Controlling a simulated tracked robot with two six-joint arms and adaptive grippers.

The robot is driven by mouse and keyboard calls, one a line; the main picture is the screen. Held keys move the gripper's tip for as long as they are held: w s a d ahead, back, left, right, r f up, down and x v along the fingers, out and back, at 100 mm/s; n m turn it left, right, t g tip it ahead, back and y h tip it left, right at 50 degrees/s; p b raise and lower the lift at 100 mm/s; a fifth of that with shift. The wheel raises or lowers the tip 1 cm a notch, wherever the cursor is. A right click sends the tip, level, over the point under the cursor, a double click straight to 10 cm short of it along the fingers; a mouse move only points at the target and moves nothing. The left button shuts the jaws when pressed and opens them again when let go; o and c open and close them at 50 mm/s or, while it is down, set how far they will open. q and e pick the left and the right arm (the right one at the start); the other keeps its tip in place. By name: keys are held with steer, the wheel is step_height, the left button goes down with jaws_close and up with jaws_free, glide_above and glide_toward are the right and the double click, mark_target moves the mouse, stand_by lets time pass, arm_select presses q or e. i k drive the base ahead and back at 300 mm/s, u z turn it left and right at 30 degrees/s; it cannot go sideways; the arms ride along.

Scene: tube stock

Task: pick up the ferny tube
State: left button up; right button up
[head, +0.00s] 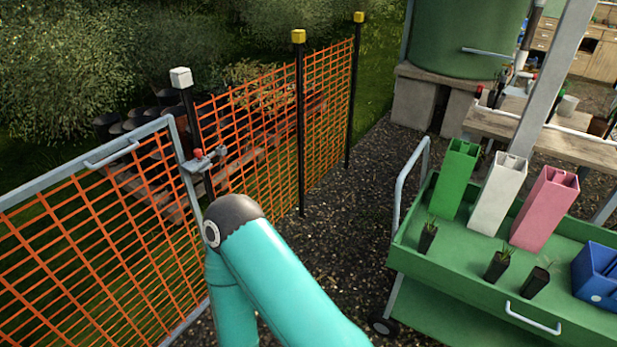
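Three small black planting tubes with seedlings stand on the green trolley at right: a left tube (428,238), a middle tube (496,268) and a right tube (535,283). The left and middle tubes carry green tufts; the right one carries a thin, sparse sprig. The leaves are too small to tell surely which is ferny. A teal arm of mine, bent at a dark joint, fills the lower middle, left of the trolley. Neither of my grippers is in view.
On the trolley (455,285) stand tall green (455,180), white (498,195) and pink (544,210) square containers and a blue carrier (597,275). An orange mesh fence (250,130) and gate (90,240) stand left. A gravel path (350,220) lies between.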

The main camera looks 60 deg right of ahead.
mark_target(539, 278)
steer(key=u, duration=0.35)
steer(key=i, duration=0.2)
steer(key=z, duration=2.9)
steer(key=i, duration=0.25)
steer(key=z, duration=2.35)
steer(key=i, duration=1.05)
steer(key=u, duration=0.7)
